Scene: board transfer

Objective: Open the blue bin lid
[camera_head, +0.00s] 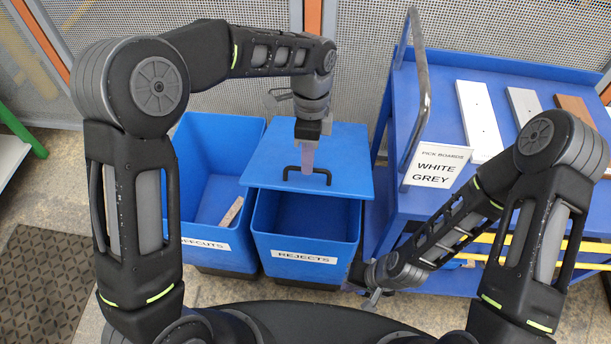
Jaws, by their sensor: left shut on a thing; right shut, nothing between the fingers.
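The blue lid (345,160) is over the rear part of the blue REJECTS bin (304,256). The front of the bin's opening shows, with a dark blue inside. I cannot tell whether the lid is tilted up or slid back. A black handle (325,172) sits near the lid's front edge. My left gripper (308,160) points down from above and is shut on the handle. Its fingers hide part of the handle. My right gripper (374,296) is low, beside the bin's front right corner, shut and empty.
An open blue OFFCUTS bin (196,212) with a small board piece (231,211) in it stands to the left. A blue cart (440,110) with white, grey and brown boards and a PICK BOARDS sign (437,166) stands at right. A mesh fence (260,97) is behind.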

